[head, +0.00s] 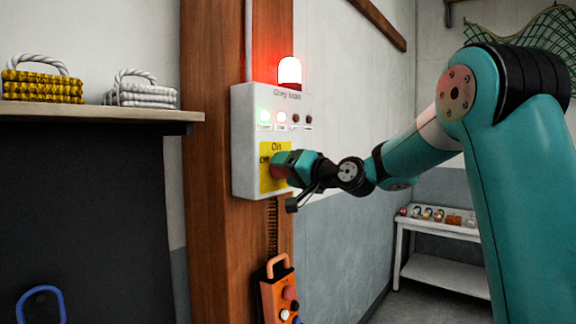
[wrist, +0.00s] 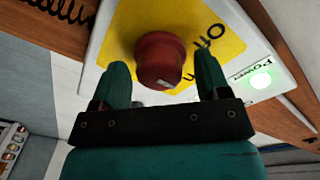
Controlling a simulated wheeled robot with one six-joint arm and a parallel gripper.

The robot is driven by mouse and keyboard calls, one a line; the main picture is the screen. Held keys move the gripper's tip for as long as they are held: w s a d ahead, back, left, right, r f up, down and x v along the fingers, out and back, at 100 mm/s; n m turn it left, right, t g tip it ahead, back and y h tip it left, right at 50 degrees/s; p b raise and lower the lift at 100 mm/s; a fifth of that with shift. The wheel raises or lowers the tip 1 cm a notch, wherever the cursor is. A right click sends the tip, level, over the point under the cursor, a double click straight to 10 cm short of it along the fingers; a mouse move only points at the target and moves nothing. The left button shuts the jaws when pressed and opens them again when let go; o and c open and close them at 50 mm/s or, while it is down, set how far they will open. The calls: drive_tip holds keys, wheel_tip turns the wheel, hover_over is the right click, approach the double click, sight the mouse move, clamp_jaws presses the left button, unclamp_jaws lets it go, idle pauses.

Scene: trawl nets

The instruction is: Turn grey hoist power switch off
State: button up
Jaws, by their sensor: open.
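The grey hoist control box (head: 243,140) is mounted on a wooden post. Its label reads roughly "Grey hoist". A red rotary switch knob (wrist: 160,60) sits on a yellow plate (wrist: 212,22) marked "Off"; the plate also shows in the head view (head: 267,150). My gripper (wrist: 162,78) is open, with one teal finger on each side of the knob. I cannot tell whether the fingers touch it. In the head view my gripper (head: 284,167) covers most of the knob. The green power lamp (wrist: 260,80) is lit.
A lit red beacon (head: 289,71) stands on top of the box. An orange pendant control (head: 280,294) hangs below on a coiled cord. A shelf (head: 100,112) with coiled ropes is at left. A white rack (head: 440,228) stands at back right.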

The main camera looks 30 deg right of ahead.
drive_tip(key=c, duration=0.9)
drive_tip(key=shift+f+b, duration=0.15)
drive_tip(key=shift+b, duration=0.4)
drive_tip(key=n+b, duration=0.1)
drive_tip(key=b, duration=0.1)
drive_tip(key=n+b, duration=0.1)
drive_tip(key=b, duration=0.2)
drive_tip(key=shift+f+n, duration=0.3)
drive_tip(key=shift+n, duration=0.1)
drive_tip(key=n+b, duration=0.5)
drive_tip(key=b, duration=0.3)
drive_tip(key=shift+b, duration=0.4)
drive_tip(key=shift+r+n+y+b, duration=0.15)
drive_tip(key=shift+n+y+b, duration=0.15)
drive_tip(key=shift+n+b, duration=2.15)
drive_tip(key=shift+r+n+y+b, duration=0.15)
drive_tip(key=shift+n+y+b, duration=0.15)
drive_tip(key=shift+n+b, duration=2.15)
drive_tip(key=shift+n+p, duration=0.45)
drive_tip(key=shift+n, duration=0.15)
